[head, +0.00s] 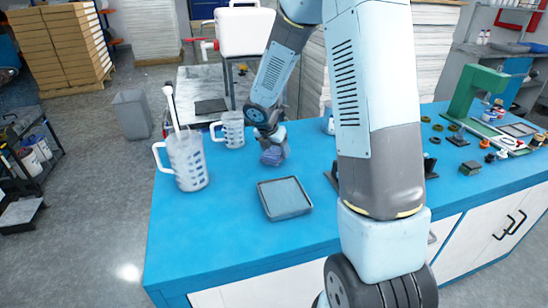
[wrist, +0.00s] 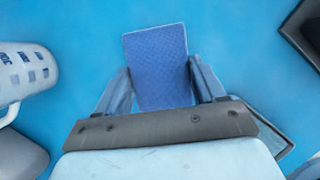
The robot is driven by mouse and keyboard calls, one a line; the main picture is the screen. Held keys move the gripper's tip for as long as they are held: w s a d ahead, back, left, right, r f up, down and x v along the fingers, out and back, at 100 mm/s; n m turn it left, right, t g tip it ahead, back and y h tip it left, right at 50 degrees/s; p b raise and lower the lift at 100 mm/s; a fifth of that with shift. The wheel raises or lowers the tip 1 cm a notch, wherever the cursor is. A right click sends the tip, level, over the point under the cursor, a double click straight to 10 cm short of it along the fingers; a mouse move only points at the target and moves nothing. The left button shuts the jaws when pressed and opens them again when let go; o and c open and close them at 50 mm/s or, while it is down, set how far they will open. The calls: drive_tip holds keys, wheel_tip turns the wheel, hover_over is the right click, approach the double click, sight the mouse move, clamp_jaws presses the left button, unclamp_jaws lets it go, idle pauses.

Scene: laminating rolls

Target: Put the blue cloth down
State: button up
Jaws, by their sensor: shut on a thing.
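The blue cloth (wrist: 158,62) is a flat, textured blue rectangle in the wrist view. My gripper (wrist: 162,88) has one finger on each side of it and is shut on it. In the head view the cloth (head: 272,156) shows small under my gripper (head: 271,148), close above the blue table top (head: 225,215). I cannot tell whether the cloth touches the table.
A grey square tray (head: 284,198) lies just in front of the gripper. A tall measuring jug (head: 187,162) with a white stick and a smaller jug (head: 232,130) stand to the left. Small parts and a green press (head: 472,90) are at the right. The front left table is clear.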

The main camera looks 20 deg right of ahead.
sight(273, 152)
drive_tip(key=shift+w+f, duration=0.15)
drive_tip(key=shift+f, duration=1.5)
drive_tip(key=o, duration=1.1)
